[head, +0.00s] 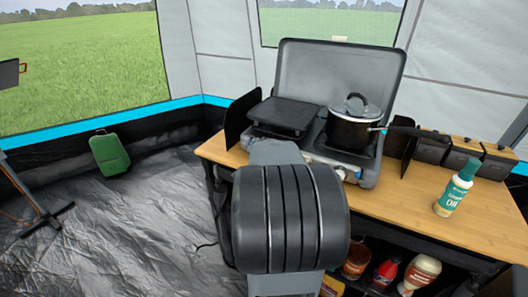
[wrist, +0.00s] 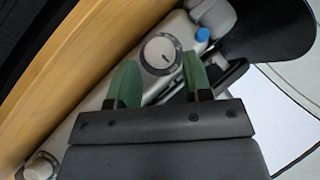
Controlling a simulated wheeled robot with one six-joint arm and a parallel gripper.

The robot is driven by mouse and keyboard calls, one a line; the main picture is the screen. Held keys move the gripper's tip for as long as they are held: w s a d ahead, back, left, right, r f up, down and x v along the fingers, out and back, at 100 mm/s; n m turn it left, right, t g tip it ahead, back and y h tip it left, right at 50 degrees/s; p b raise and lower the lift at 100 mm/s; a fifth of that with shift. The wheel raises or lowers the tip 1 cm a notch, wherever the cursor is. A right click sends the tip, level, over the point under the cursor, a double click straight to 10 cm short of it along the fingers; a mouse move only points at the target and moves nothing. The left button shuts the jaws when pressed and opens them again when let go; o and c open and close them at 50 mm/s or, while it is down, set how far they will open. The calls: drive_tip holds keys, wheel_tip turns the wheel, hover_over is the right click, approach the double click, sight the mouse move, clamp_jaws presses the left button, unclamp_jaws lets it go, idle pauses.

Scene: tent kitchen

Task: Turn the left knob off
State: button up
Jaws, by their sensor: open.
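The camp stove (head: 340,80) stands on the wooden table with its lid raised. In the wrist view the left knob (wrist: 160,52), round and white with a grey ring and a dark mark, sits on the pale front panel. My gripper (wrist: 160,76) is open, with its two green fingers on either side of the knob's near edge; I cannot tell whether they touch it. Another knob (wrist: 40,166) shows at the lower left. In the head view my arm hides the left knob and the gripper; the right knob (head: 340,172) shows partly.
A black pot (head: 352,128) with a glass lid is on the right burner, its handle pointing right. A griddle (head: 285,115) lies on the left. An oil bottle (head: 455,188) and dark boxes (head: 463,152) stand on the table (head: 400,203). Jars fill the shelf below.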

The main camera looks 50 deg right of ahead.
drive_tip(key=p+v, duration=0.6)
drive_tip(key=v, duration=0.5)
drive_tip(key=shift+a+r, duration=0.15)
drive_tip(key=shift+a, duration=0.05)
drive_tip(key=shift+s, duration=0.1)
